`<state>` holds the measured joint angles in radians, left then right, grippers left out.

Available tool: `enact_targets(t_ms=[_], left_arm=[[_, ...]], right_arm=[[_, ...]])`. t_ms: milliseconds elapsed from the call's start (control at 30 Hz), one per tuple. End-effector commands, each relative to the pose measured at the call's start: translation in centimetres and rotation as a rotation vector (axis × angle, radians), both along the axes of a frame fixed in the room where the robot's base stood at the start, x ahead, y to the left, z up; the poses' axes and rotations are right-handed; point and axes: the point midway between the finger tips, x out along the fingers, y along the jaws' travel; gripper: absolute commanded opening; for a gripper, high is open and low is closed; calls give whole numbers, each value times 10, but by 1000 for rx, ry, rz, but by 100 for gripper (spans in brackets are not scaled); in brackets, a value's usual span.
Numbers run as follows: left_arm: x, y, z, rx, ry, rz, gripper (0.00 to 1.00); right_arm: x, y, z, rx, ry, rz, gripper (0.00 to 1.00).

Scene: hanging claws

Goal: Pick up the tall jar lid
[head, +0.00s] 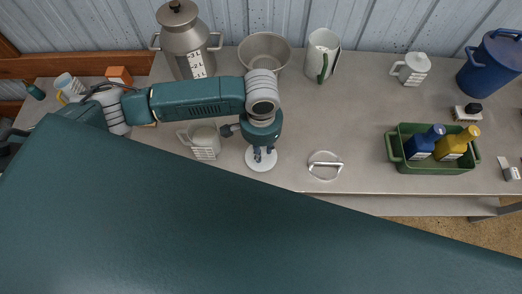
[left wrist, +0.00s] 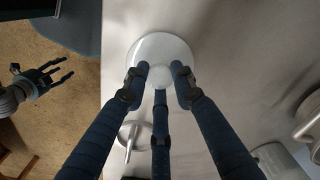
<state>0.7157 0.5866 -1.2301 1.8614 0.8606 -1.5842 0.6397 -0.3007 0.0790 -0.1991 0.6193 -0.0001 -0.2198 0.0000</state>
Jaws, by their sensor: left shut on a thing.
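A round white lid (head: 261,161) with a knob is under my left gripper (head: 262,153), near the front edge of the table. In the left wrist view the lid (left wrist: 160,45) shows as a pale disc, and the fingers of my left gripper (left wrist: 160,78) are closed around its round knob. I cannot tell whether the lid touches the table. My right gripper (left wrist: 48,76) shows at the left of the left wrist view, with its fingers spread and empty, above the brown floor.
A round lid with a bar handle (head: 325,166) lies to the right. A white measuring jug (head: 205,144) stands close at left. A green crate (head: 436,168) holds bottles.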

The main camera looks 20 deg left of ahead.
Motion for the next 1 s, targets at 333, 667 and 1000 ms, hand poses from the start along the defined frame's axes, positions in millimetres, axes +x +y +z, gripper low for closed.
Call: enact_targets(t_ms=[333, 667, 1000], left_arm=[[2, -1, 89, -3, -7, -2, 3], [1, 0, 165, -1, -4, -2, 3], [0, 0, 184, 0, 0, -1, 3]], right_arm=[[1, -2, -5, -2, -2, 2, 51], [2, -1, -5, -2, -2, 2, 51], [2, -1, -4, -2, -2, 2, 51]])
